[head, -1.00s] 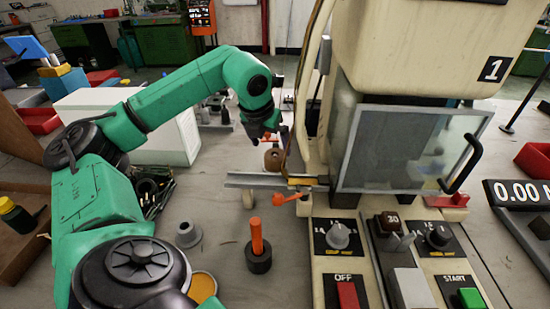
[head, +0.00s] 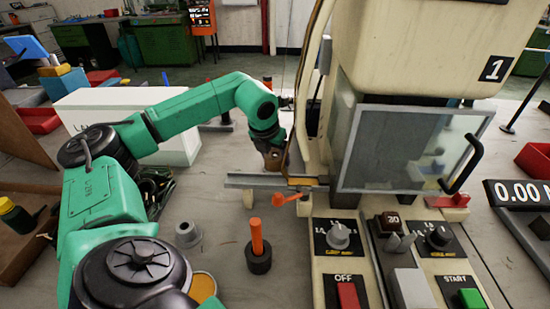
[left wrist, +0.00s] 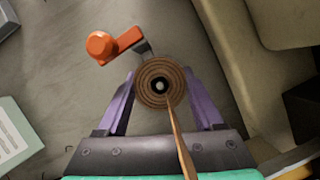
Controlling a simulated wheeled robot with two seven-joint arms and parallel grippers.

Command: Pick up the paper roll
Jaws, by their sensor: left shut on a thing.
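The paper roll (left wrist: 160,70) is brown with concentric rings and a dark core, seen end-on in the left wrist view. My left gripper (left wrist: 159,94) has its two purple fingers on opposite sides of the roll and is shut on it. In the head view the gripper (head: 272,149) is behind the metal rail at the machine's left side. The lower part of the brown roll (head: 273,160) shows beneath it, and the rest is hidden by the gripper. A brown strip (left wrist: 179,133) runs from the roll towards the gripper body. My right gripper is not in view.
The moulding machine (head: 430,40) stands close to the right of the gripper. A metal rail (head: 250,181) and an orange lever (head: 290,198) are in front. A white box (head: 120,110) stands behind the arm. A grey cup (head: 188,234) and an orange-handled tool (head: 257,245) stand nearer.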

